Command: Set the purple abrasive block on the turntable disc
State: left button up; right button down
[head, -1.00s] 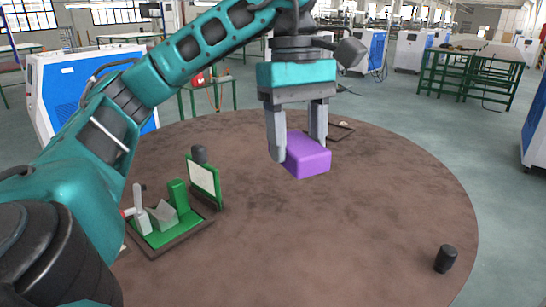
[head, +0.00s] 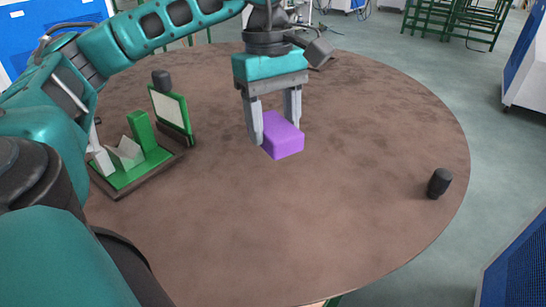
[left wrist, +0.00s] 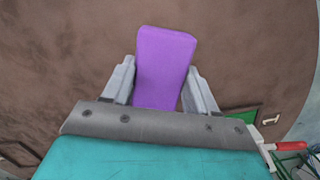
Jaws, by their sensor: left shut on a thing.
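The purple abrasive block (head: 283,137) is between the fingers of my left gripper (head: 274,129), over the middle of a large round brown top (head: 330,210). The fingers are shut on the block. Whether its underside touches the top or hangs just above it, I cannot tell. In the left wrist view the block (left wrist: 164,65) sticks out beyond the fingertips of the left gripper (left wrist: 160,85), with brown surface behind it. I cannot make out a turntable disc separate from the round brown top. My right gripper is not in view.
A green fixture (head: 140,150) with an upright white panel stands on the top at left. A small black cylinder (head: 439,182) stands near the right edge. The front and right of the top are mostly clear.

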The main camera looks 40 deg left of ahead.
aim_at(275, 175)
pick_arm(q)
jog(key=shift+f+b, duration=0.3)
jog(key=shift+f, duration=3.05)
jog(key=shift+f, duration=0.2)
jog(key=o, duration=1)
jog(key=shift+r, duration=0.1)
jog(key=r, duration=0.4)
jog(key=a+r+p, duration=0.1)
jog(key=r, duration=0.7)
jog(key=shift+w+a+r, duration=0.1)
jog(key=shift+w+a, duration=0.1)
jog(key=shift+w, duration=0.05)
